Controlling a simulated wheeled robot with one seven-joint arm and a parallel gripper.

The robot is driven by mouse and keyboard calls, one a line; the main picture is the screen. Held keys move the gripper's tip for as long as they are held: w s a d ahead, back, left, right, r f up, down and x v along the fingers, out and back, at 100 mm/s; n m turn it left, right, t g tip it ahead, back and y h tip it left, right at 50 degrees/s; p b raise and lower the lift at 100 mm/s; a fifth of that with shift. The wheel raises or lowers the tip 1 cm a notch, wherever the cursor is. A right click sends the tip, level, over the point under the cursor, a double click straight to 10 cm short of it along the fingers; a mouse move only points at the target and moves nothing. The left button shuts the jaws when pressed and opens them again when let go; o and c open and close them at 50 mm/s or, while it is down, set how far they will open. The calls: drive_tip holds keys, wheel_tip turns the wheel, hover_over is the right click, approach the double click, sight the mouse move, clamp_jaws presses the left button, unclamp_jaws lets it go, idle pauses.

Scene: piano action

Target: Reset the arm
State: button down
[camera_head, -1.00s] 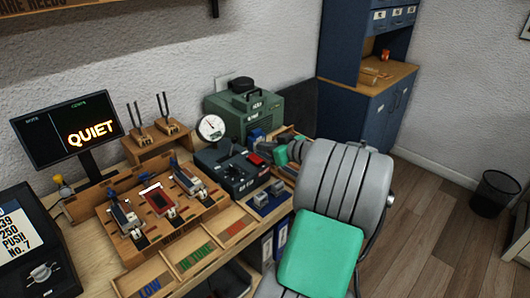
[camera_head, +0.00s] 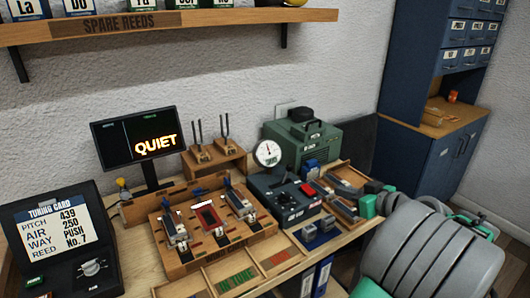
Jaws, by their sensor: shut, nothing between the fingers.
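My gripper (camera_head: 346,209) is at the right end of the bench, partly hidden by my own grey arm. It is shut and empty, over or beside a wooden tray (camera_head: 352,174) at the bench's right; I cannot tell whether it touches it. My grey and green arm fills the lower right of the view.
A wooden fixture (camera_head: 183,254) with several reed holders stands mid-bench, left of a dark control box (camera_head: 283,204) and a gauge (camera_head: 267,153). Behind are a green machine (camera_head: 303,143), tuning forks (camera_head: 212,145) and a QUIET screen (camera_head: 137,148). A shelf (camera_head: 190,21) hangs above; a blue cabinet (camera_head: 432,150) stands right.

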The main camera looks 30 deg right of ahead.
drive_tip(key=s+f+m+g, duration=0.6)
drive_tip(key=s+f+m, duration=0.15)
drive_tip(key=f, duration=0.65)
drive_tip(key=s+a+f+m+g, duration=0.5)
drive_tip(key=s+a, duration=0.1)
drive_tip(key=s, duration=0.4)
drive_tip(key=w+a+r+n+p, duration=0.1)
drive_tip(key=w+a+r+n, duration=0.3)
drive_tip(key=a, duration=0.6)
drive_tip(key=w+a+r+n+p, duration=0.2)
drive_tip(key=w+a+r+n, duration=0.2)
drive_tip(key=a, duration=0.6)
drive_tip(key=w+a+r+n+p, duration=0.2)
drive_tip(key=w+a+r+n, duration=0.2)
drive_tip(key=a, duration=0.6)
wheel_tip(320, 180, up, 2)
drive_tip(key=shift+r, duration=0.25)
